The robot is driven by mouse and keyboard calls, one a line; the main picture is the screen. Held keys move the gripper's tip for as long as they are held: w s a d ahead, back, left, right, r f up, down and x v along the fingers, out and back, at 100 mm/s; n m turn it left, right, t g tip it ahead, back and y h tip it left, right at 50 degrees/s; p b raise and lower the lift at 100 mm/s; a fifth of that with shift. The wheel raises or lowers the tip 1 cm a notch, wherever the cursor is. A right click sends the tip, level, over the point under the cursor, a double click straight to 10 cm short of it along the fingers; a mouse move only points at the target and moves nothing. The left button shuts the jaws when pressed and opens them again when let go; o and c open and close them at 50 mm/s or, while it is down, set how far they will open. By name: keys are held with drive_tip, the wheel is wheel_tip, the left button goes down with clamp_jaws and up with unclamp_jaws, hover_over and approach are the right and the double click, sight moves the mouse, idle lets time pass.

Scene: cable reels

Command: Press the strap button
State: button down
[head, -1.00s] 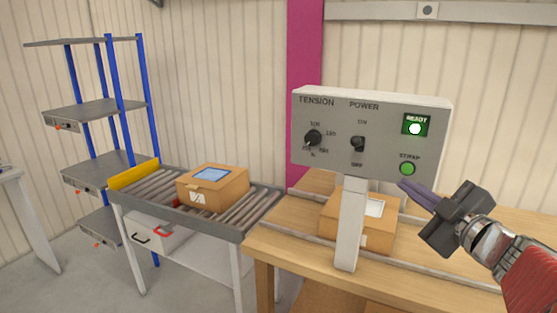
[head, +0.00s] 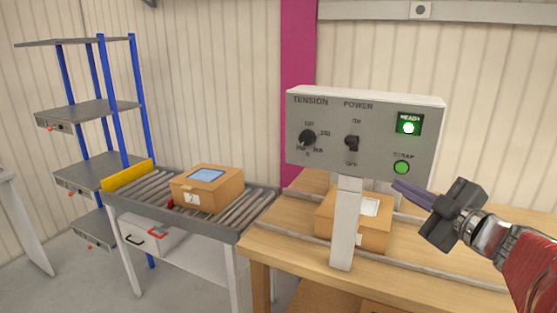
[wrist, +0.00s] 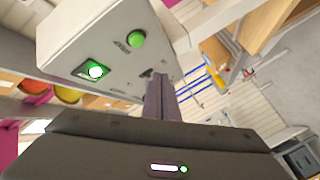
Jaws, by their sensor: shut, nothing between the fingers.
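The grey control panel (head: 330,160) stands on a white post above the wooden bench. The green strap button (head: 401,167) is at its lower right, under the lit READY light (head: 408,127). In the wrist view the strap button (wrist: 136,39) and the lit READY light (wrist: 95,71) both show on the panel face. My gripper (head: 396,184) is shut and empty, its fingertips just below and left of the button in the head view. In the wrist view the fingers (wrist: 157,88) point toward the panel below the button. I cannot tell whether they touch the panel.
The panel also bears a tension knob (head: 307,138) and a power switch (head: 352,143). A cardboard box (head: 340,218) sits on the bench (head: 290,245) behind the post. Another box (head: 206,187) rests on the roller conveyor (head: 150,190) at left. Blue-posted shelves (head: 80,113) stand behind.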

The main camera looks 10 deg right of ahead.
drive_tip(key=shift+w+d, duration=0.85)
drive_tip(key=shift+w, duration=0.3)
drive_tip(key=shift+w+d, duration=0.85)
drive_tip(key=shift+w, duration=0.3)
drive_tip(key=shift+w+d, duration=0.1)
drive_tip(key=shift+w, duration=0.05)
idle(0.3)
drive_tip(key=shift+w+d, duration=0.15)
drive_tip(key=shift+w, duration=0.1)
drive_tip(key=shift+w+d, duration=0.25)
drive_tip(key=shift+w, duration=0.05)
idle(1.1)
drive_tip(key=shift+s, duration=0.1)
drive_tip(key=shift+s+a, duration=0.5)
drive_tip(key=shift+s, duration=0.05)
idle(0.5)
drive_tip(key=s+a, duration=0.1)
drive_tip(key=s, duration=0.1)
drive_tip(key=s+a, duration=0.2)
idle(0.5)
